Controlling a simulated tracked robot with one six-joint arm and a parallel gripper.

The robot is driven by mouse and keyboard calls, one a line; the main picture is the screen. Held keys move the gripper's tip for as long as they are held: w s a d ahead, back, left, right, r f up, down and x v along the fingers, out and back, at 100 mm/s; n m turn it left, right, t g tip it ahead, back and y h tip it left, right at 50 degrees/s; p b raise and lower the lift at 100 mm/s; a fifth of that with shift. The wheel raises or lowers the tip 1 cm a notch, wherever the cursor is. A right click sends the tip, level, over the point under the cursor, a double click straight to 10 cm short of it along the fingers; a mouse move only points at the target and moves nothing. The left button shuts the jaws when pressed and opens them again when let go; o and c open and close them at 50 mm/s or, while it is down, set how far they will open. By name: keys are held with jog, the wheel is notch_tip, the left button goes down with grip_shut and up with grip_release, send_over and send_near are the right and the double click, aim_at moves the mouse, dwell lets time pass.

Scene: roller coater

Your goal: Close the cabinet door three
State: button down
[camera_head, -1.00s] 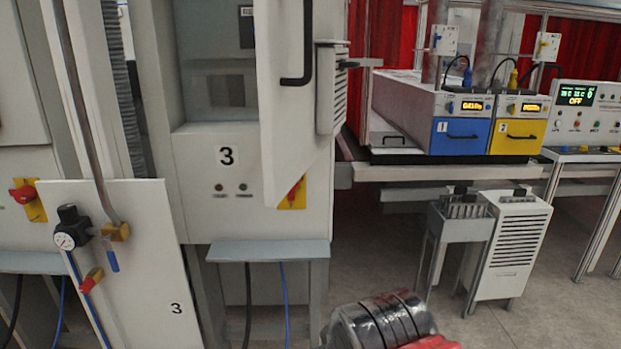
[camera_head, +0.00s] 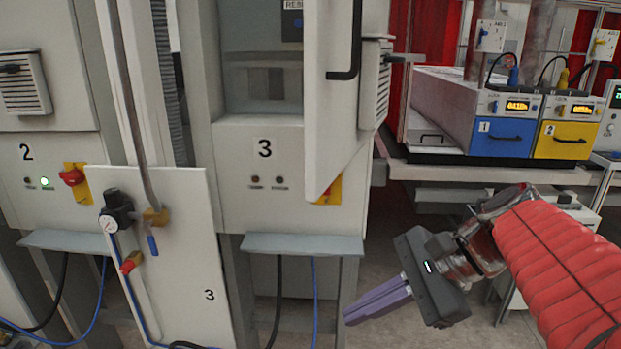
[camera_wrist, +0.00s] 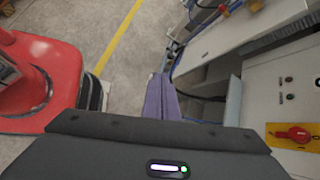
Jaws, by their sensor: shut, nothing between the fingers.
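Cabinet three (camera_head: 233,185) stands in the middle of the head view, with a "3" label on its front panel. Its door (camera_head: 335,110) is swung open toward me, with a black handle on its face and a vented box on its right side. The cabinet's interior shows to the left of the door. My gripper (camera_head: 350,316) is below and to the right of the door's lower edge, apart from it. Its purple fingers are together and empty, pointing left. The wrist view shows the closed fingers (camera_wrist: 161,98) over the floor, left of a cabinet front.
A panel with a gauge and valve (camera_head: 180,250), marked 3, stands left of the cabinet. A grey shelf (camera_head: 303,245) juts out below the cabinet. Blue (camera_head: 503,137) and yellow (camera_head: 567,140) units sit on a bench at right. Cabinet two (camera_head: 50,150) is at left.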

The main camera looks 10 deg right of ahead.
aim_at(333, 172)
jog(key=w+d+r+m+t+y, duration=0.1)
jog(key=d+r+m+t+y, duration=0.2)
jog(key=d+r, duration=0.3)
jog(key=w+d+r+m+t+y, duration=0.2)
jog(key=d+r, duration=0.5)
jog(key=r, duration=0.4)
jog(key=m+t+y, duration=0.1)
jog(key=m+t, duration=0.1)
jog(key=m, duration=0.1)
jog(key=shift+r, duration=0.25)
jog(key=shift+x, duration=7.05)
jog(key=shift+s+a+r, duration=0.1)
jog(key=shift+a, duration=0.1)
